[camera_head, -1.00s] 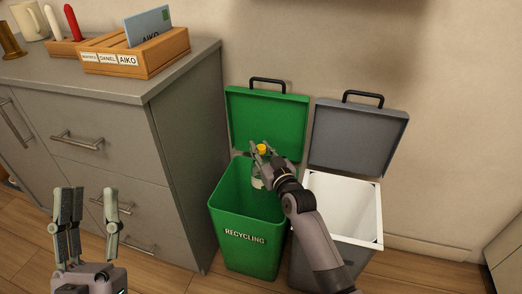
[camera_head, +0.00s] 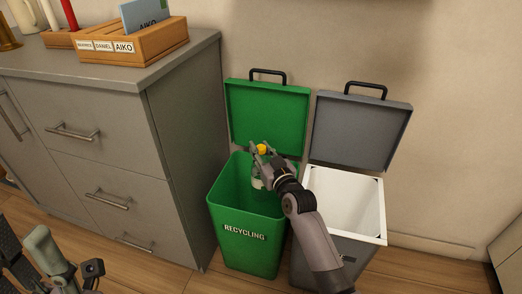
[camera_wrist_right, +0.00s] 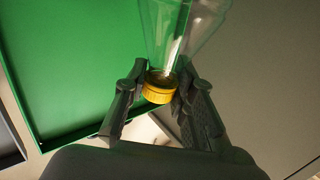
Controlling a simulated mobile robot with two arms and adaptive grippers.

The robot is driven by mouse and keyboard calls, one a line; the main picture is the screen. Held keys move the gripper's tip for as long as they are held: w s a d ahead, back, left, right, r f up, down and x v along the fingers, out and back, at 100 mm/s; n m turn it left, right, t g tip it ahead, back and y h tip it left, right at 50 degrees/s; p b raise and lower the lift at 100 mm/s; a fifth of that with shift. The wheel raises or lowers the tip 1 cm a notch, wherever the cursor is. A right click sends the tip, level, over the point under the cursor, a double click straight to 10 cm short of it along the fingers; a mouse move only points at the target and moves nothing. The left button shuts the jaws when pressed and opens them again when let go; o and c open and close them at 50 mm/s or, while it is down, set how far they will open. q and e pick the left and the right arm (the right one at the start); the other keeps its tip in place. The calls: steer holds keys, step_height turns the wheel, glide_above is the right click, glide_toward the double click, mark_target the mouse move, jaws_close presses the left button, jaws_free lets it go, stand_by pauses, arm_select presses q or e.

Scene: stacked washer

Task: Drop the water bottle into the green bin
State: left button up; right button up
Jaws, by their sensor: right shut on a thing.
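The water bottle is clear with a yellow cap (camera_head: 262,149). My right gripper (camera_head: 263,163) is shut on it near the cap and holds it over the open mouth of the green recycling bin (camera_head: 244,247). The bottle's lower part is partly hidden by the gripper. In the right wrist view the clear bottle (camera_wrist_right: 180,25) shows with its yellow cap between the fingers (camera_wrist_right: 162,75). The green bin's lid (camera_head: 268,117) stands open behind. My left gripper (camera_head: 65,262) is at the lower left, partly cut off, with its fingers apart and nothing between them.
A grey bin (camera_head: 345,200) with a white inside and a raised lid stands right of the green bin. A grey drawer cabinet (camera_head: 105,130) stands on the left, with a wooden organizer (camera_head: 130,45) on top. The wall is close behind the bins.

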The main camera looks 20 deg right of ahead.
steer(key=o, duration=0.9)
steer(key=s, duration=0.4)
steer(key=s+d, duration=0.1)
steer(key=s, duration=0.7)
steer(key=shift+d, duration=0.2)
steer(key=shift+r, duration=0.15)
